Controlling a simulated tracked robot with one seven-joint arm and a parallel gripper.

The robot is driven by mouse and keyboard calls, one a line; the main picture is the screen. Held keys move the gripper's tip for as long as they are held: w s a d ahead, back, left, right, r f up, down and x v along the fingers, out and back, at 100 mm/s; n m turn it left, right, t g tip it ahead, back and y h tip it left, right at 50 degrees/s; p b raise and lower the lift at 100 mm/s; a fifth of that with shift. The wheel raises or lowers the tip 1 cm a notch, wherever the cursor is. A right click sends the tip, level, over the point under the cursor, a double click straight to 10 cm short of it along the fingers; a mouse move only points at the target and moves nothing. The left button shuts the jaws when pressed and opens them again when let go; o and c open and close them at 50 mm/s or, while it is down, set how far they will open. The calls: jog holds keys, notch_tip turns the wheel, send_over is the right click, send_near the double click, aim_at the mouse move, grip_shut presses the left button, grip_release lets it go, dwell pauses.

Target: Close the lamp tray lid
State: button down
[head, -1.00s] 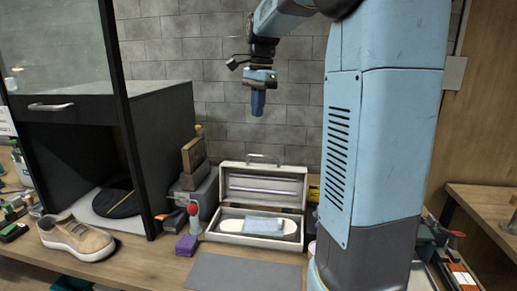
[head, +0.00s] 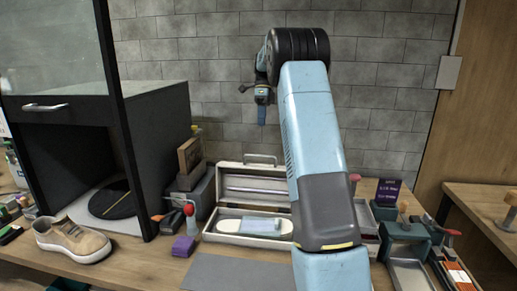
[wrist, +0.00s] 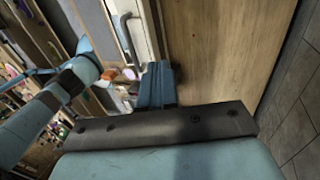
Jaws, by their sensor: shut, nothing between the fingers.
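The lamp tray (head: 211,236) is a pale box on the workbench, with its lid (head: 232,173) standing up open at the back. A handle (head: 261,157) shows at the lid's top edge. A light insole with a blue cloth-like piece (head: 262,226) lies inside the tray. My gripper (head: 262,121) points down, shut and empty, above and apart from the lid. In the wrist view my gripper's blue fingers (wrist: 157,85) are together, with the pale lid and its handle (wrist: 130,38) beyond them. My arm hides the tray's right end in the head view.
A dark cabinet (head: 160,120) and a tan sneaker (head: 72,240) stand left. A brush-like block (head: 190,157) and a purple block (head: 183,246) sit beside the tray. A grey mat (head: 235,273) lies in front. Green-grey fixtures (head: 405,235) stand right. A brick wall (head: 220,60) is behind.

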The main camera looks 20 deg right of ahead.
jog(key=s+a+f, duration=0.4)
jog(key=s+f, duration=0.2)
jog(key=f, duration=0.2)
jog(key=shift+s+f, duration=0.2)
jog(key=shift+f, duration=0.15)
jog(key=shift+s, duration=0.1)
